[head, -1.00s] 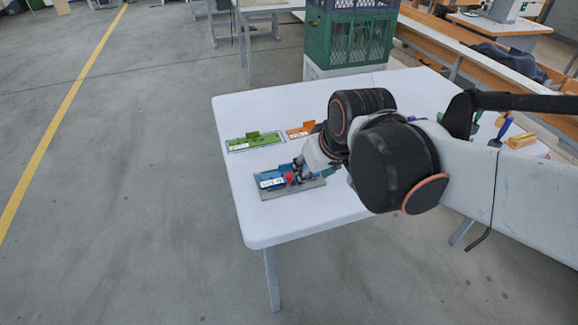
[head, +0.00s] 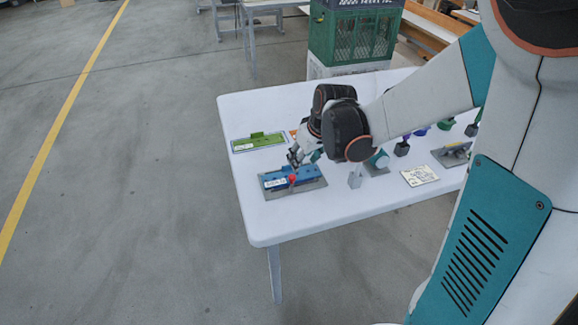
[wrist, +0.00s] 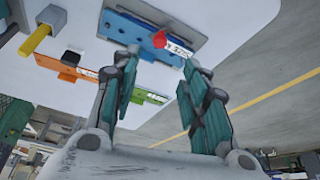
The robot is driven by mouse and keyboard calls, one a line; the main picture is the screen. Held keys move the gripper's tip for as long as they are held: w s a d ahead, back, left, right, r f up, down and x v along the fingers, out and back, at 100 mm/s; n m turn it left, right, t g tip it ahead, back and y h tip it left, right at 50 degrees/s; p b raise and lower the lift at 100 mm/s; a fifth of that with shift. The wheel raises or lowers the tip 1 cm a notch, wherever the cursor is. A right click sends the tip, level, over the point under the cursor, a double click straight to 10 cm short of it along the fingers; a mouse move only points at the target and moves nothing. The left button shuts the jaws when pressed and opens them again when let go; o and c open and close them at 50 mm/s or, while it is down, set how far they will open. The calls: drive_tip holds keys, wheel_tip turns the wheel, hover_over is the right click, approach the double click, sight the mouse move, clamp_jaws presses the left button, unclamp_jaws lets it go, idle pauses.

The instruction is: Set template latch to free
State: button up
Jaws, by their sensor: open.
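A blue template (head: 300,176) with a white label (head: 275,183) lies on a grey plate (head: 312,186) at the near left of the white table. A red knob (head: 292,178), probably the latch handle, stands beside the label. In the wrist view the red knob (wrist: 159,40) and blue template (wrist: 126,27) lie beyond my fingertips. My gripper (head: 297,156) is just behind the template in the head view. In the wrist view my gripper (wrist: 160,60) has its fingers spread with nothing between them. Whether a fingertip touches the template cannot be told.
A green template (head: 258,142) lies behind, with an orange one (wrist: 70,68) near it, partly hidden in the head view. The table's front left is clear.

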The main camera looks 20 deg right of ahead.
sight(292, 177)
drive_tip(key=b+x, duration=0.4)
drive_tip(key=x, duration=0.8)
drive_tip(key=shift+w+f, duration=0.2)
drive_tip(key=shift+f, duration=0.05)
clamp_jaws()
